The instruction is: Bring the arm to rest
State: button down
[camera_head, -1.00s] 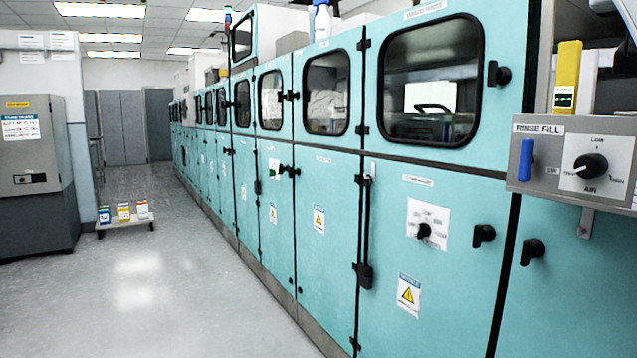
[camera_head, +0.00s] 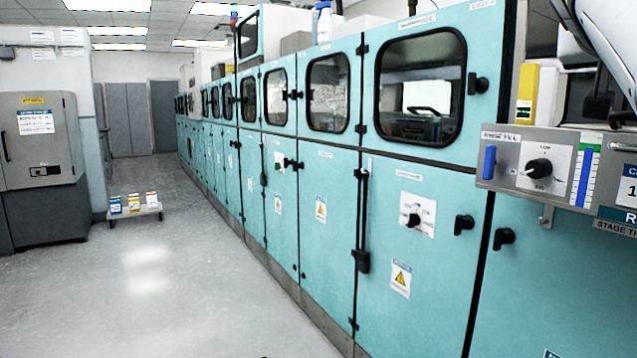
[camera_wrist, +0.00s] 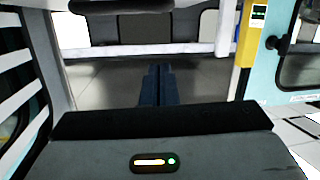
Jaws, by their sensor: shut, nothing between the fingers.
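In the wrist view my gripper (camera_wrist: 155,80) points away from the camera, its two dark fingers together with nothing between them. Its grey body with a small lit indicator fills the bottom of that view. The fingers are over a dim recessed space, with a pale rail beyond them. In the head view a white curved part of my arm (camera_head: 612,40) shows at the top right corner, above the control panel. The gripper itself is not visible in the head view.
A long row of teal cabinets (camera_head: 335,245) runs along the right. A grey control panel (camera_head: 510,172) with a knob juts out at the right. A yellow upright part (camera_head: 526,95) stands behind it; it also shows in the wrist view (camera_wrist: 250,40).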

jog(key=w+a+f+n+g+y+p, duration=0.1)
jog(key=w+a+f+n+y+p, duration=0.25)
jog(key=a+f+p, duration=0.25)
jog(key=w+a+f+n+y+p, duration=0.2)
jog(key=w+a+f+y+p, duration=0.15)
jog(key=a+f+p, duration=0.3)
jog(key=s+a+f+n+g+y+p, duration=0.5)
jog(key=s+a+f+y+p, duration=0.1)
jog(key=s+a+f+p, duration=0.6)
notch_tip(320, 180, down, 4)
jog(key=s+a, duration=0.1)
jog(key=a, duration=0.1)
jog(key=shift+s+a+r, duration=0.2)
jog(key=shift+a+r, duration=0.05)
jog(key=shift+a, duration=0.15)
